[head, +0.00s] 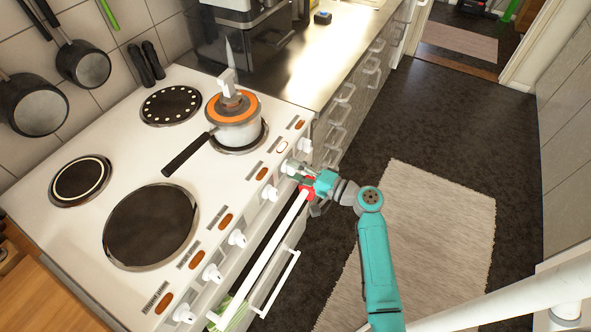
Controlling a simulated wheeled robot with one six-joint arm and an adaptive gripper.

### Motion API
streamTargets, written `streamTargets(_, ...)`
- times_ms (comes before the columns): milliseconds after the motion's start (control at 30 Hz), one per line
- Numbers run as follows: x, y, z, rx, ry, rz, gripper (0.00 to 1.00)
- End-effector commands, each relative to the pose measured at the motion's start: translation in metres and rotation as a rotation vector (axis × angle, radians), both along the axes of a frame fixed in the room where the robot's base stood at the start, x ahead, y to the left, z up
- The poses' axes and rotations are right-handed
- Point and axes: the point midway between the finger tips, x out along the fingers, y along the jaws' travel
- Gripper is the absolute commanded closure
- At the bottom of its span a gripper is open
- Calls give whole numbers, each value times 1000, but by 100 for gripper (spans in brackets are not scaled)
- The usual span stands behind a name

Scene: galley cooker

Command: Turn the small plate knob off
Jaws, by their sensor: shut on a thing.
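The white cooker (60,235) has a row of white knobs along its front edge. My gripper (293,169) is at the right part of this row, shut on a white knob (289,166) that its fingers partly cover. I cannot read the knob's marking or its exact angle. Other knobs show at the far right end (304,145) and to the left (269,192), (237,238). A small hot plate (80,180) is at the left, and a dotted one (171,105) is at the back. Which plate the held knob serves cannot be told.
A white oven rail (265,245) runs below the knobs, with a green striped cloth (229,311). A pale rug (430,220) lies on the floor.

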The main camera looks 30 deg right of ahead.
Motion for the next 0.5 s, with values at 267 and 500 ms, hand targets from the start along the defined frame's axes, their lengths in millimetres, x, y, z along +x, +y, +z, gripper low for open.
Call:
streamTargets(267,1,-2,2,-2,-3,-4,23)
streamTargets(500,0,-1,1,0,-1,-2,23)
